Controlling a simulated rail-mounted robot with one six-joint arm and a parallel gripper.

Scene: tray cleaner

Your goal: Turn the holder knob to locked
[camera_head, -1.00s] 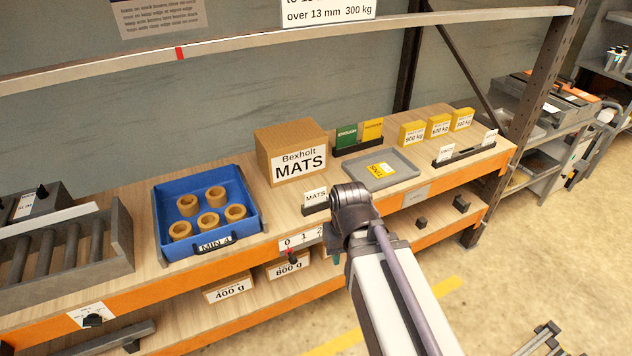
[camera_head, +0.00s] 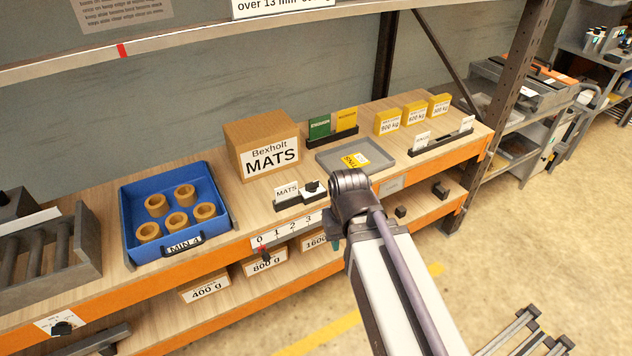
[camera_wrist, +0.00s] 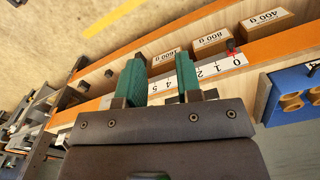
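A black knob (camera_head: 312,187) sits on a white block in the small holder beside the MATS card (camera_head: 287,191); no lock marking is readable, and I cannot tell whether this is the holder knob. Another black knob (camera_head: 62,328) is on a white plate on the orange front edge at the lower left. A dark knob with a red pointer (camera_head: 265,254) is below the number scale, near 0. My gripper (camera_wrist: 161,68) has two green fingers apart with nothing between them. It is in front of the shelf edge by the scale, mostly hidden by my arm in the head view.
A blue tray (camera_head: 228,216) with several tan rings stands left of the MATS box (camera_head: 240,132). A grey tray (camera_head: 325,161) with a yellow tag lies behind my arm. Labelled weight boxes (camera_head: 205,287) sit on the lower shelf.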

